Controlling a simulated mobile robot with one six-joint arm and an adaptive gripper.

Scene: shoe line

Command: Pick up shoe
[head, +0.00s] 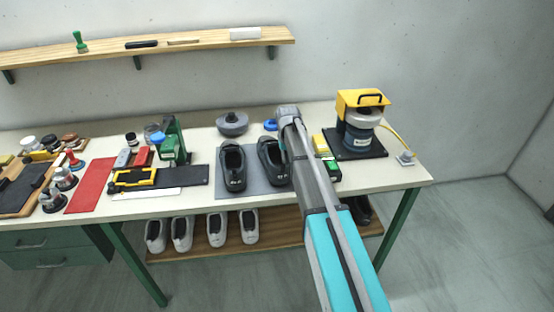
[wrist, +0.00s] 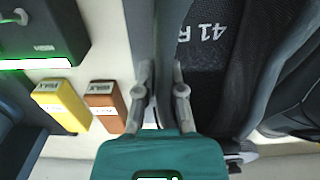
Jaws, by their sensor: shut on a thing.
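Two dark shoes stand side by side on a grey mat (head: 256,190) on the workbench, a left one (head: 232,166) and a right one (head: 271,161). My gripper is hidden behind my arm in the head view, beside the right-hand shoe. In the wrist view my gripper (wrist: 163,85) is shut on the side wall of the dark shoe (wrist: 228,70), with a finger on each side of it. The insole shows the white marking "41 R". I cannot tell whether the shoe is clear of the mat.
A yellow-topped machine (head: 361,115) stands close on the right. Yellow (wrist: 61,103) and brown (wrist: 106,105) wax blocks lie beside the gripper. A grey domed object (head: 232,124) is behind the shoes. Pale shoes (head: 182,233) stand on the lower shelf. A wall shelf (head: 200,48) is above.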

